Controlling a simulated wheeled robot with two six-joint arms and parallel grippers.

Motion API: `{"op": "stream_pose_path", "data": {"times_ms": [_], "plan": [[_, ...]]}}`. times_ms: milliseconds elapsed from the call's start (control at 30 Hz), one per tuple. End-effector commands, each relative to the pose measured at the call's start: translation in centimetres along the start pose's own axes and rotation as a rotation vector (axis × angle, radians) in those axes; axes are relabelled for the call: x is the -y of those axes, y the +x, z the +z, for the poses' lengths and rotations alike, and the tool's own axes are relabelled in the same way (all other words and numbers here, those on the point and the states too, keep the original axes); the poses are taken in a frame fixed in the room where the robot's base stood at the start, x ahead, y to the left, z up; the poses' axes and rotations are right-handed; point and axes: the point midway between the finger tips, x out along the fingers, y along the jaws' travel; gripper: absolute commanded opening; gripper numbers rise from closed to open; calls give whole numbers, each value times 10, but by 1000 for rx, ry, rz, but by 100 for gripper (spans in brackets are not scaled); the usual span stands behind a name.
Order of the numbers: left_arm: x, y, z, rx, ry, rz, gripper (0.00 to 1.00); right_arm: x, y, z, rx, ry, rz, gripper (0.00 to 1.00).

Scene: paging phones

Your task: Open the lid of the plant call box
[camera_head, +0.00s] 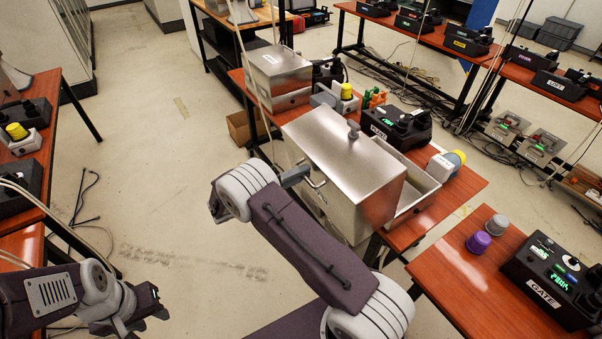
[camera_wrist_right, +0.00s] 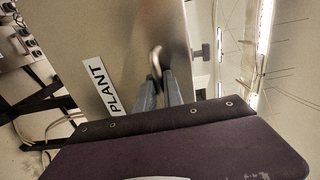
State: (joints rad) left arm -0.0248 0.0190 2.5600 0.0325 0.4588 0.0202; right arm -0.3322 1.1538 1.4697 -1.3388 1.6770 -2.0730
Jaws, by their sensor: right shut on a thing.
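The plant call box is a brushed metal box on the middle table. Its lid (camera_head: 345,160) stands swung up and away from the shallow metal base (camera_head: 425,190), whose open inside shows to the right. In the right wrist view, the lid face (camera_wrist_right: 140,35) bears a white PLANT label (camera_wrist_right: 102,88) and a curved metal handle (camera_wrist_right: 156,58). My right gripper (camera_head: 296,177) is at this handle on the lid's left side, its fingers (camera_wrist_right: 160,92) shut on it. My left gripper (camera_head: 130,310) is low at the left, far from the box; its jaw opening is unclear.
A second metal box (camera_head: 280,75) stands behind, with a dark phone (camera_head: 397,125) and a yellow-topped device (camera_head: 447,165) nearby. The GATE phone (camera_head: 550,275) and purple (camera_head: 478,242) and grey cups (camera_head: 497,224) are on the right table. The left floor is mostly clear.

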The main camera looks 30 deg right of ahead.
Motion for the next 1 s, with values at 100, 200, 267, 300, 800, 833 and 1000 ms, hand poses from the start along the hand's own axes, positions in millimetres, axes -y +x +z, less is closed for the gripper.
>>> {"op": "stream_pose_path", "data": {"times_ms": [100, 200, 267, 300, 800, 833, 1000], "plan": [[0, 0, 0, 0, 0, 0, 36, -1, 0, 0, -1, -2, 2, 0], [0, 0, 0, 0, 0, 0, 36, -1, 0, 0, -1, -2, 2, 0], [0, -4, 0, 0, 0, 0, 36, 2, 1, 0, -1, -2, 7, 0], [0, -10, -1, 0, 0, 0, 36, 7, 3, 0, -2, -1, 15, 0], [-2, -106, -11, 0, 0, 0, 36, 74, 68, 0, -2, 0, 221, 0], [-2, -107, -11, 0, 0, 0, 36, 74, 70, 0, -2, 0, 221, 0], [-2, -106, -11, 0, 0, 0, 36, 74, 74, 0, 0, 0, 221, 0]]}}
